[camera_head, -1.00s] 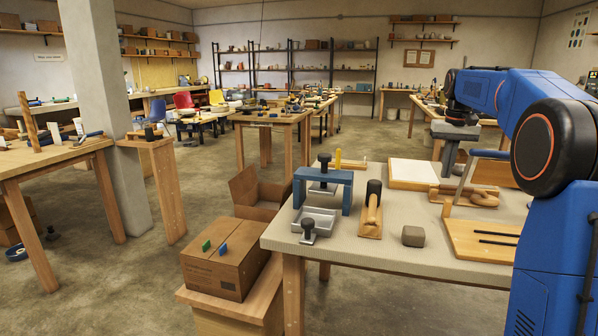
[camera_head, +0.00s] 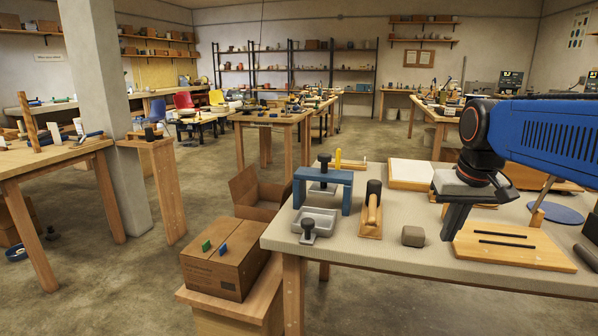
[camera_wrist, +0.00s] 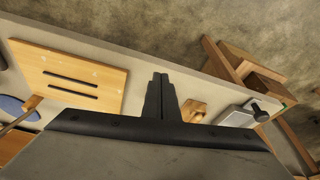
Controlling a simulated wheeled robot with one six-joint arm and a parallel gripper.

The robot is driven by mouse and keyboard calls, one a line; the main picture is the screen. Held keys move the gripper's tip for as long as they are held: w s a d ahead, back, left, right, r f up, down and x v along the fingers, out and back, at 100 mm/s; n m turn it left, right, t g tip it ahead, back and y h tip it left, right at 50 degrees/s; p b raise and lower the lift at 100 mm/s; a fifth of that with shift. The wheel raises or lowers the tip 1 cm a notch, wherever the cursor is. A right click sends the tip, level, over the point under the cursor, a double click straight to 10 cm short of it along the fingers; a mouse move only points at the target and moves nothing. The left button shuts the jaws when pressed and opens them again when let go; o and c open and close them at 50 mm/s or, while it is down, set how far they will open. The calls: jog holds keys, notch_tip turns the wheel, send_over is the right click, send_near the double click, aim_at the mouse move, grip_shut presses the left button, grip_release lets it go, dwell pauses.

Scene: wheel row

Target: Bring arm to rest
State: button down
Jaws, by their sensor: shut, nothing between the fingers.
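My gripper (camera_head: 453,222) hangs at the end of my blue arm at the right of the head view. It points down over the table (camera_head: 375,250), beside the left edge of a wooden board with two black bars (camera_head: 515,243). Its dark fingers are together with nothing between them. In the wrist view the closed fingers of my gripper (camera_wrist: 161,98) stand between that board (camera_wrist: 70,80) and a wooden block tool (camera_wrist: 194,108).
A grey-brown block (camera_head: 413,236), a wooden tool with a black knob (camera_head: 371,212), a blue bridge-shaped stand (camera_head: 323,178) and a metal tray (camera_head: 316,222) stand left of my gripper. A cardboard box (camera_head: 222,275) sits beyond the table's left edge. A blue disc (camera_head: 562,213) lies at the right.

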jog(key=s+a+f, duration=0.2)
jog(key=s+f, duration=0.5)
jog(key=s, duration=0.1)
jog(key=s+a+f+n+t, duration=0.1)
jog(key=s+f, duration=0.6)
jog(key=s, duration=0.2)
jog(key=shift+s+a+t, duration=0.3)
jog(key=shift+a, duration=0.1)
